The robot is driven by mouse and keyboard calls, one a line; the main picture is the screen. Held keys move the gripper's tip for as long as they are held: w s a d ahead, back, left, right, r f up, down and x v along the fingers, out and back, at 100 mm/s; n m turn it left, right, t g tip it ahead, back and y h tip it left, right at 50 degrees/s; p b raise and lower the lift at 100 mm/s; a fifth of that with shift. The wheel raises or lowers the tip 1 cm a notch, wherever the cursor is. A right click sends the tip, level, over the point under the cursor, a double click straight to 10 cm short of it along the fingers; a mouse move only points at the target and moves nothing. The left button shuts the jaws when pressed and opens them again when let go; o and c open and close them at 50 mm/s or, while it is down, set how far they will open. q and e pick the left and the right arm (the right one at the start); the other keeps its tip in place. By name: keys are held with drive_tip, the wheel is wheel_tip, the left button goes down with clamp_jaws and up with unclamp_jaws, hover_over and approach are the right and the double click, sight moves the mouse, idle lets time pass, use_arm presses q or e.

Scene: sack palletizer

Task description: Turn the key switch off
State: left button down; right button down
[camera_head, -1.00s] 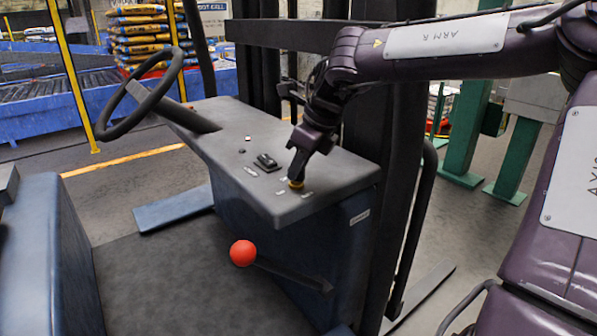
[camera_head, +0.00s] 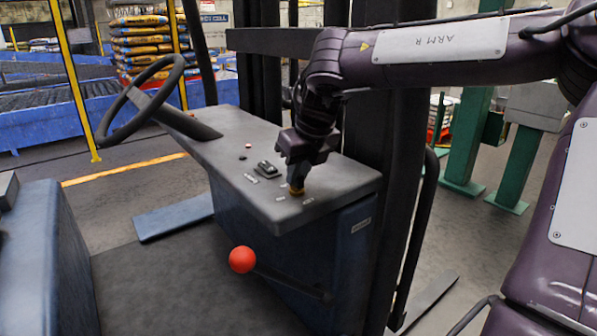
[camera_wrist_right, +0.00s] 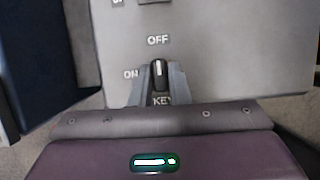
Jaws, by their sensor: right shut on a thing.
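The key switch (camera_head: 297,191) sits near the right end of the grey dashboard (camera_head: 325,186), with a yellowish ring at its base. My right gripper (camera_head: 296,181) points down onto it. In the right wrist view the black key (camera_wrist_right: 158,72) stands between the two grey fingers of my right gripper (camera_wrist_right: 159,80), which is shut on it. A white line on the key runs up and down the picture, toward the "OFF" label (camera_wrist_right: 158,40). The "ON" label (camera_wrist_right: 131,74) lies left of it and the "KEY" label is partly covered. My left gripper is not in view.
A black steering wheel (camera_head: 140,100) rises at the dashboard's left. A black rocker control (camera_head: 265,168) and small buttons lie left of the key. A red ball-topped lever (camera_head: 242,260) juts out below. Dark mast posts (camera_head: 388,150) stand behind my right arm.

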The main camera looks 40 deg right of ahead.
drive_tip(key=shift+f, duration=0.1)
drive_tip(key=c, duration=1.4)
unclamp_jaws()
drive_tip(key=v, duration=0.8)
drive_tip(key=shift+b, duration=0.35)
drive_tip(key=shift+f, duration=0.1)
